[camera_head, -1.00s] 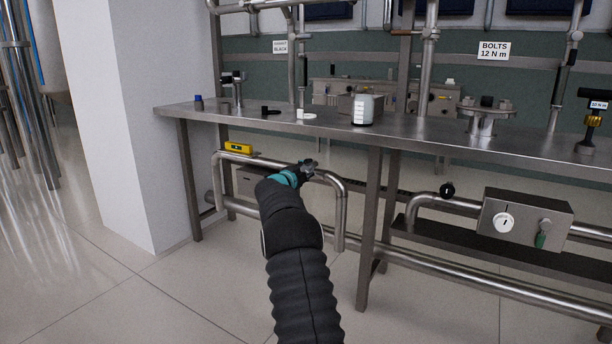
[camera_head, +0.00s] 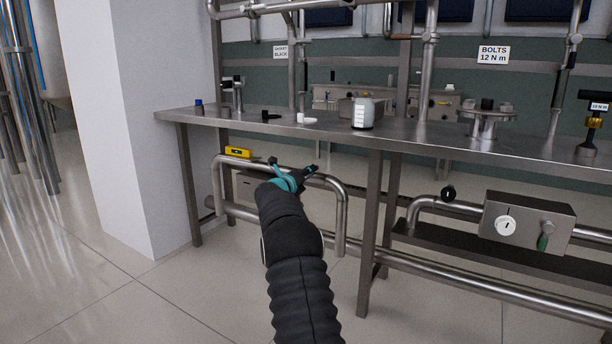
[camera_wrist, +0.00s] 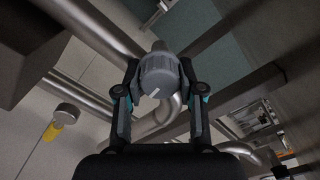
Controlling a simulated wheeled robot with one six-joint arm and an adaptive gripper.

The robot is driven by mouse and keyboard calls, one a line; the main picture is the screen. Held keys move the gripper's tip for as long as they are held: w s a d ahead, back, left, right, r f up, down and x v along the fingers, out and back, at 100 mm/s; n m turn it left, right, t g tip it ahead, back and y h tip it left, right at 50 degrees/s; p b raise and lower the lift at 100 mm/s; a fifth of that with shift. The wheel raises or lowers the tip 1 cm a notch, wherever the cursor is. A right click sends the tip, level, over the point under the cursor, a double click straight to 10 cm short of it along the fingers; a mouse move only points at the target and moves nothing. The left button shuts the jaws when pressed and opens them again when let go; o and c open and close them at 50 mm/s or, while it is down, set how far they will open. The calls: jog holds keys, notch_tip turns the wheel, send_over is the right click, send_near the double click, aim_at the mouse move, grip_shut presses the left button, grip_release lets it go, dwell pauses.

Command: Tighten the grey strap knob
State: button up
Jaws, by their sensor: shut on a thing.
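The grey strap knob (camera_wrist: 160,76) is in the upper middle of the wrist view. It is ribbed and has a white mark on its face, slanting down to the left. My gripper (camera_wrist: 160,68) has one finger on each side of it and is shut on it. In the head view my gripper (camera_head: 293,172) is at the bent pipe under the steel bench, and I cannot make out the knob there.
The steel bench (camera_head: 400,132) is just above my gripper, with its leg (camera_head: 370,230) to the right. A yellow level (camera_head: 238,152) lies on the pipe (camera_head: 342,205). A grey box (camera_head: 528,222) with a white dial is at the right. Floor in front is clear.

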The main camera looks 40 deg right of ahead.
jog(key=shift+s+d+m, duration=0.2)
jog(key=shift+m, duration=0.8)
jog(key=shift+f, duration=0.1)
jog(key=o, duration=1.2)
jog(key=shift+s+d, duration=0.1)
jog(key=shift+d, duration=0.05)
jog(key=shift+c, duration=0.2)
jog(key=shift+w+a, duration=0.2)
jog(key=shift+a, duration=0.1)
jog(key=shift+s+a, duration=0.15)
jog(key=shift+a, duration=0.3)
jog(key=v, duration=1.1)
